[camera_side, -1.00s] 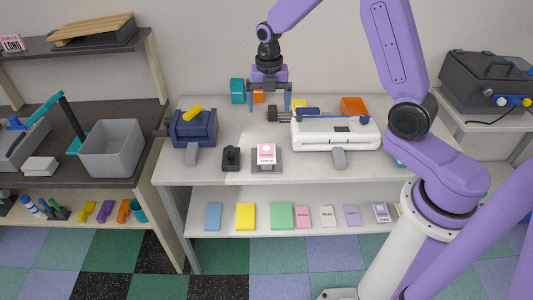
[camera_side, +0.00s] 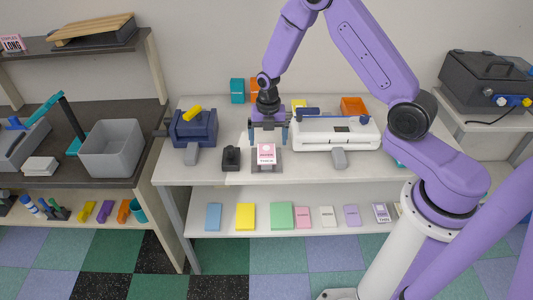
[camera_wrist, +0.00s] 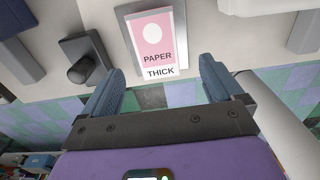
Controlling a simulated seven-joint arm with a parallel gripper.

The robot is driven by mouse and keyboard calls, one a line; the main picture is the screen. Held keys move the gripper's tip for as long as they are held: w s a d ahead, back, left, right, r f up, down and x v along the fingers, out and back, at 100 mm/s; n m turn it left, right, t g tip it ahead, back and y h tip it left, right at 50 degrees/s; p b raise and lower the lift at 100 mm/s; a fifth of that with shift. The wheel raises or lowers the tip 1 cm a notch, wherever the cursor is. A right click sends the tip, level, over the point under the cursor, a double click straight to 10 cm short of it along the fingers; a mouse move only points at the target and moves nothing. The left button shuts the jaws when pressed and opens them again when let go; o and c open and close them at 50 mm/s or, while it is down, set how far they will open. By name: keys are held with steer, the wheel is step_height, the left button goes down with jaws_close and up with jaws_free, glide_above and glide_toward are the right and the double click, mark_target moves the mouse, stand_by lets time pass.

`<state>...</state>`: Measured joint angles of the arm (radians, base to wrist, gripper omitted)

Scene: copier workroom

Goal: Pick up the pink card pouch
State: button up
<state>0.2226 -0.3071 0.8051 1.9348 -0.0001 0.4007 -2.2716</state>
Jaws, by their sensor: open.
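A pink card pouch (camera_side: 266,154) with a white spot and a white lower strip lies on a dark grey holder (camera_side: 257,167) near the table's front edge. In the wrist view the pouch (camera_wrist: 147,42) reads "PAPER" and "THICK". My gripper (camera_side: 268,139) is open and empty, pointing down just behind and above the pouch in the side view. In the wrist view its two fingers (camera_wrist: 160,70) are spread wide, one to each side of the pouch's lettered end, with the pouch apart from both. A smaller pink card (camera_side: 302,217) is on the shelf below.
A white laminator-like machine (camera_side: 335,134) stands close to the right of my gripper. A small black device (camera_side: 231,158) is close left, and a navy machine (camera_side: 194,128) with a yellow handle is farther left. Several coloured packs line the lower shelf (camera_side: 330,232).

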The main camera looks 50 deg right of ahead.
mark_target(266, 153)
steer(key=shift+w+f, duration=0.2)
steer(key=shift+f, duration=1)
steer(key=shift+w+f, duration=0.2)
steer(key=shift+f, duration=0.95)
steer(key=c, duration=1.1)
